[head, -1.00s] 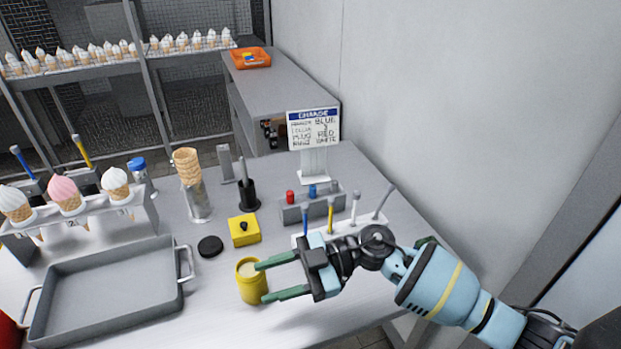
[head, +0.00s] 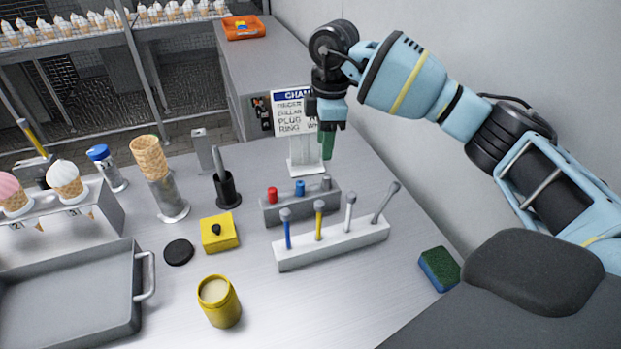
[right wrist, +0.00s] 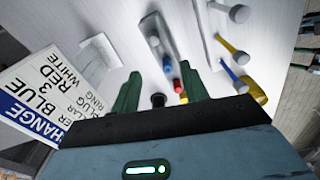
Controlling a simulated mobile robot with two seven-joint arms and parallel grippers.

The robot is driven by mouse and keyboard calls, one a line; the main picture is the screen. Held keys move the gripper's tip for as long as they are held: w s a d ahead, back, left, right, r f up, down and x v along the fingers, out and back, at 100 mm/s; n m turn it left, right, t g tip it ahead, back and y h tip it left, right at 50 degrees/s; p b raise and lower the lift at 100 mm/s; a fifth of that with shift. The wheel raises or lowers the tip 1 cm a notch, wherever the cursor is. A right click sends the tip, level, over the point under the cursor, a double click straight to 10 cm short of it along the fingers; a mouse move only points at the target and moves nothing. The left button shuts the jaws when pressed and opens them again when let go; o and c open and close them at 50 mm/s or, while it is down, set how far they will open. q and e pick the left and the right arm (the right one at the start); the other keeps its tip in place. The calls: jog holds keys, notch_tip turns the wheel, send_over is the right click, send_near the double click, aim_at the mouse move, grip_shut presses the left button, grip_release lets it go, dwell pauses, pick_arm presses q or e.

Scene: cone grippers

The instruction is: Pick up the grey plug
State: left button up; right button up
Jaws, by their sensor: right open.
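The grey plug (head: 326,183) stands in the right end of a small grey block (head: 300,207), beside a blue plug (head: 299,187) and a red plug (head: 272,195). In the right wrist view the grey plug (right wrist: 153,41) is farthest from the fingers of the three. My right gripper (head: 328,145) points down above and behind the block, apart from the plugs. Its green fingers (right wrist: 161,85) are spread and empty in the right wrist view. My left gripper is not in view.
A white rack (head: 335,247) with several coloured-handled tools stands just in front of the block. A sign (head: 296,112) stands behind it. A yellow jar (head: 219,302), yellow box (head: 220,232) and sponge (head: 439,268) are nearby. Front centre table is mostly clear.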

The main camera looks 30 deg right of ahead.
aim_at(327, 176)
jog(key=shift+w+d+f, duration=0.15)
jog(key=shift+d+f, duration=0.15)
jog(key=shift+f, duration=0.3)
jog(key=shift+w+d+f, duration=0.1)
jog(key=shift+d+f, duration=0.15)
jog(key=shift+f, duration=0.3)
jog(key=shift+w+d+m+h+b, duration=0.1)
jog(key=shift+d+m+h+b, duration=0.1)
jog(key=shift+m+h+b, duration=0.15)
jog(key=shift+a+r, duration=0.15)
jog(key=shift+r, duration=0.15)
jog(key=shift+s+f, duration=0.2)
jog(key=shift+f, duration=3.75)
jog(key=shift+c, duration=0.4)
grip_shut()
